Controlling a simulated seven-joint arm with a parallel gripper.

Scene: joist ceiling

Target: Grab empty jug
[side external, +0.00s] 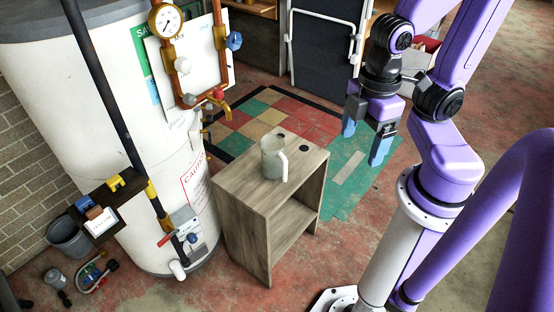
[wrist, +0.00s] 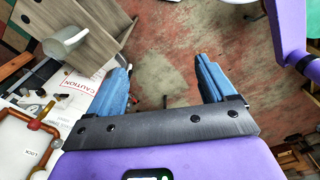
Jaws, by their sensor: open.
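A pale grey-white jug (side external: 272,159) with a handle on its right side stands upright on top of a small wooden cabinet (side external: 240,181) in the side view. In the wrist view the jug (wrist: 66,42) is at the upper left, on the wooden top (wrist: 105,14). I cannot see clearly into it. My gripper (side external: 365,146) has two blue fingers pointing down, to the right of the jug and apart from it. In the wrist view my gripper (wrist: 163,82) is open, with only floor between its fingers.
A large white tank (side external: 90,130) with copper pipes and a gauge (side external: 166,21) stands left of the cabinet. A dark pipe (side external: 110,90) slants in front of it. A dark panel (side external: 322,45) stands behind. Coloured floor tiles (side external: 262,117) lie behind the cabinet.

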